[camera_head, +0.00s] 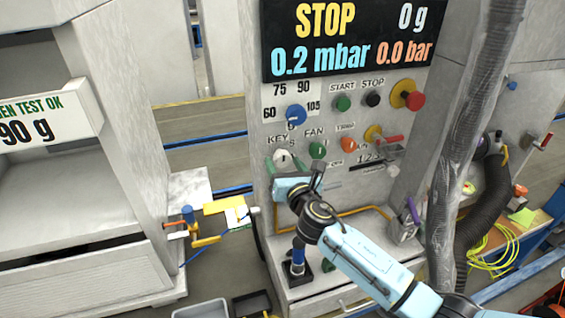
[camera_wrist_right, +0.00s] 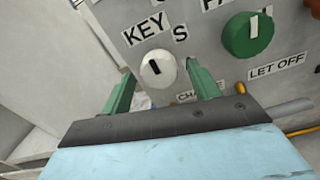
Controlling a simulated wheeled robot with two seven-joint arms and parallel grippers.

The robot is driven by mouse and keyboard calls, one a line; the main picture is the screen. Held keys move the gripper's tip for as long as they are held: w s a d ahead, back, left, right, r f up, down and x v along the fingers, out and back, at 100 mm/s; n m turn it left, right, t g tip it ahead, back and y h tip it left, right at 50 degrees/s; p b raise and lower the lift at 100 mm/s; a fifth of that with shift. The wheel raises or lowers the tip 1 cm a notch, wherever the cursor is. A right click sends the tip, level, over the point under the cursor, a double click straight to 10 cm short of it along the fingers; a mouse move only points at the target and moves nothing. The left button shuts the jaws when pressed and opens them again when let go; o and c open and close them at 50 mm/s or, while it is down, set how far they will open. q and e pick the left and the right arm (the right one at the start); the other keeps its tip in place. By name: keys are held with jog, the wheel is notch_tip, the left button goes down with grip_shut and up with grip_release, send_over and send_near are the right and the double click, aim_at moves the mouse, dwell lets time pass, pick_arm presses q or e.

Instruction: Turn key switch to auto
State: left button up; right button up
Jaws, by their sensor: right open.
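The white round key switch (camera_head: 284,159) sits on the grey control panel (camera_head: 262,98) under the KEY label. In the right wrist view the key switch (camera_wrist_right: 158,69) shows a dark slot mark that is near upright, leaning slightly left. My right gripper (camera_head: 285,166) is at the switch, and its two green fingers (camera_wrist_right: 153,78) stand open on either side of the knob. I cannot tell whether the fingers touch it. The lettering beside the switch is partly hidden; an S label shows at its upper right. My left gripper is in neither view.
A green FAN knob (camera_wrist_right: 248,35) is right of the switch; it also shows in the head view (camera_head: 317,150). A blue selector (camera_head: 296,115) is above.

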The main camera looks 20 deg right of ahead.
jog(key=shift+w, duration=0.95)
jog(key=c, duration=1)
jog(key=shift+o, duration=0.2)
